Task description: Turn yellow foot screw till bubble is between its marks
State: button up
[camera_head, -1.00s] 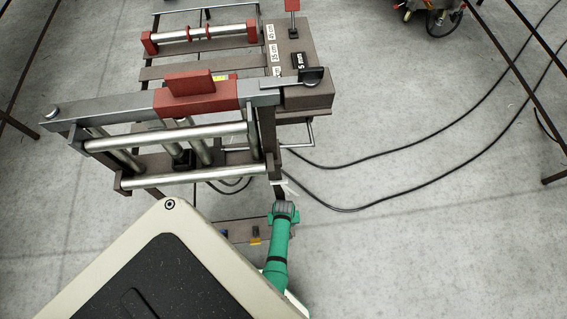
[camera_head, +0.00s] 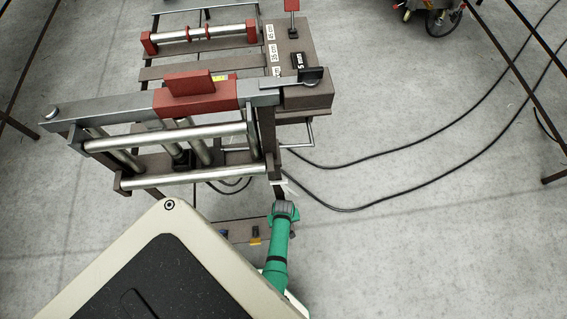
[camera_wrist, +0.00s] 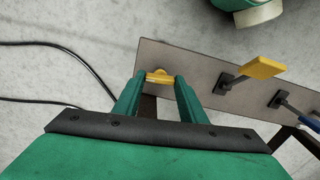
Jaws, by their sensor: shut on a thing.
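My gripper (camera_wrist: 160,80) is shut on the yellow foot screw (camera_wrist: 157,75), whose rounded yellow head shows between the two green fingertips in the wrist view. The screw sits at the edge of a flat brown bar (camera_wrist: 190,64). In the head view my green gripper (camera_head: 284,212) reaches the near right end of the brown frame, and the screw is hidden there. A small yellow-green patch (camera_head: 219,78) shows beside the red block on the upper beam. I cannot make out a bubble or its marks.
A yellow lever (camera_wrist: 258,72) and a blue lever (camera_wrist: 290,104) stand on the same bar, right of my gripper. Metal rollers (camera_head: 165,137) and a brown box (camera_head: 296,60) rise beyond it.

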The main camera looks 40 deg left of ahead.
jog(key=shift+s+n, duration=0.1)
jog(key=shift+n, duration=2.1)
jog(key=o, duration=1.1)
jog(key=shift+c, duration=0.2)
jog(key=shift+r, duration=0.15)
notch_tip(320, 180, up, 10)
jog(key=shift+r, duration=0.25)
